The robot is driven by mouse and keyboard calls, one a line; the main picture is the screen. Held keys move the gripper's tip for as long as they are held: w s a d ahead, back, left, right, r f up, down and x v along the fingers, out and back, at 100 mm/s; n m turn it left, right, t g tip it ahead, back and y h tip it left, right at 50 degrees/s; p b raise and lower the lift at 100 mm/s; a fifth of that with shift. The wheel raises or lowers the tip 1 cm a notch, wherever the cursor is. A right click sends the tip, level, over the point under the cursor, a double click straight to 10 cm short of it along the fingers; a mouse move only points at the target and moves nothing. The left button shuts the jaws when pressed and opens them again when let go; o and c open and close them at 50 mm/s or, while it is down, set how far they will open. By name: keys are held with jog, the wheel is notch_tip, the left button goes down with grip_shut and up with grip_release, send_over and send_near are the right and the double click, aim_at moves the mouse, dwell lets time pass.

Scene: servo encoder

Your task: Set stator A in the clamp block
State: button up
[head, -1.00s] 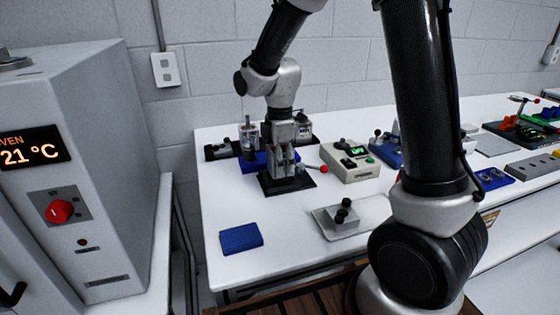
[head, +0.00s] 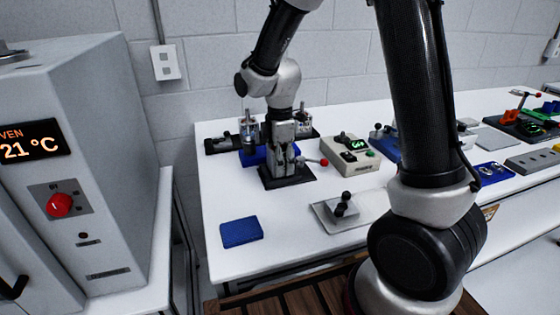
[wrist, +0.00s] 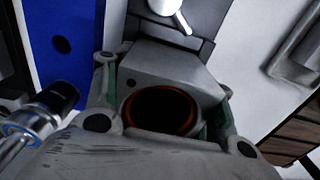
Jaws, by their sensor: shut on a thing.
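My gripper (head: 281,158) points down over the clamp block (head: 290,176), which stands on a black base on the white table. In the wrist view the gripper's fingers, with green inner pads, stand left and right of a round orange-rimmed part with a dark middle, seemingly stator A (wrist: 160,132). The gripper is shut on it. The grey block face (wrist: 178,66) shows just behind it. I cannot tell whether the stator is fully seated. In the head view the fingers hide the stator. The clamp's red-knobbed lever (head: 323,162) sticks out to the right.
A blue fixture (head: 254,159) stands close behind and left of the clamp. A control box (head: 352,158) with a green display is to the right. A blue pad (head: 241,234) and a grey plate (head: 322,218) with black knobs lie in front. The oven (head: 85,150) is at left.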

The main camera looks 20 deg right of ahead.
jog(key=shift+f, duration=0.2)
jog(key=shift+r, duration=0.25)
dwell(0.4)
jog(key=shift+f, duration=0.25)
dwell(1.4)
jog(key=shift+r, duration=0.25)
dwell(0.4)
jog(key=o, duration=1.6)
jog(key=shift+c, duration=0.2)
jog(key=o, duration=0.3)
